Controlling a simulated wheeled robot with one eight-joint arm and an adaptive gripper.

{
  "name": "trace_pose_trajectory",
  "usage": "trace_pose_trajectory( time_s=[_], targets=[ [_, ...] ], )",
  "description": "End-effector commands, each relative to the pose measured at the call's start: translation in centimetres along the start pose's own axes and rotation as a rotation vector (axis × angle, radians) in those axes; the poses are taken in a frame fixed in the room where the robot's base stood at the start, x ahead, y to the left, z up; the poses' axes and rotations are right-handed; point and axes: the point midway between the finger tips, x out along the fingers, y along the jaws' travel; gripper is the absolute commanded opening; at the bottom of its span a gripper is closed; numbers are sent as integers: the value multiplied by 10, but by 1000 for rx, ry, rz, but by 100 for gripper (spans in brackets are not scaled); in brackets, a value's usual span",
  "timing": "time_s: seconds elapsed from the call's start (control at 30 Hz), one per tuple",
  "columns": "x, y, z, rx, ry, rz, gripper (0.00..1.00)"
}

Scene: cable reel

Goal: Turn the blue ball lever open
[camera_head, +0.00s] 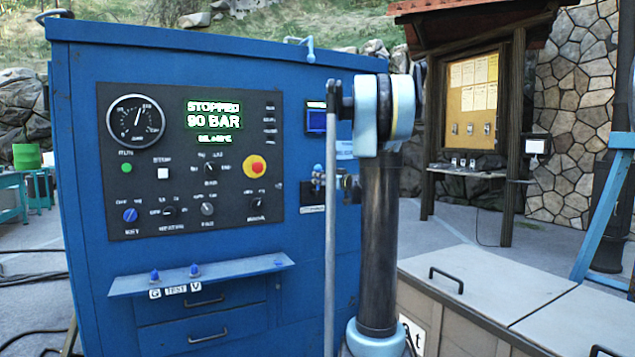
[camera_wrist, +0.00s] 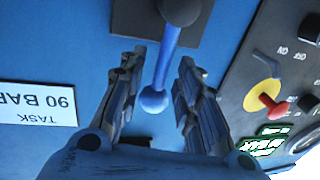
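The blue ball lever shows in the wrist view, with a round hub (camera_wrist: 180,8) at the top and a rod running down to a blue ball (camera_wrist: 154,100). It sits on a dark plate (camera_wrist: 205,22) on the blue cabinet face. My gripper (camera_wrist: 163,64) is open, with one finger on each side of the lever's rod and ball. Gaps show between the fingers and the lever, so it is not gripped. In the head view small blue fittings (camera_head: 318,172) show right of the control panel; my arm hides much of that area and most of the gripper.
The black control panel (camera_head: 190,215) reads STOPPED, 90 BAR, and carries knobs and a red button (camera_head: 255,167). A white TASK 90 BAR label (camera_wrist: 38,103) is left in the wrist view. A shelf (camera_head: 225,273) juts from the cabinet below the panel. Grey-topped boxes (camera_head: 485,285) stand at right.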

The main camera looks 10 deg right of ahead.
Motion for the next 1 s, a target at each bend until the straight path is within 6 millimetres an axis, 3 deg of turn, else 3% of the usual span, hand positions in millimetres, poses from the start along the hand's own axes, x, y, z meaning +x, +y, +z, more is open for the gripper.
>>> trace_pose_trajectory(
  time_s=[0.2,0.57,0.6,0.73,1.0],
  targets=[
    [22,0,0,0,0,-1,31],
    [26,0,0,0,0,0,31],
    [26,0,0,0,0,0,29],
    [26,0,0,0,0,0,0],
    [26,1,-2,2,2,2,0]
  ],
)
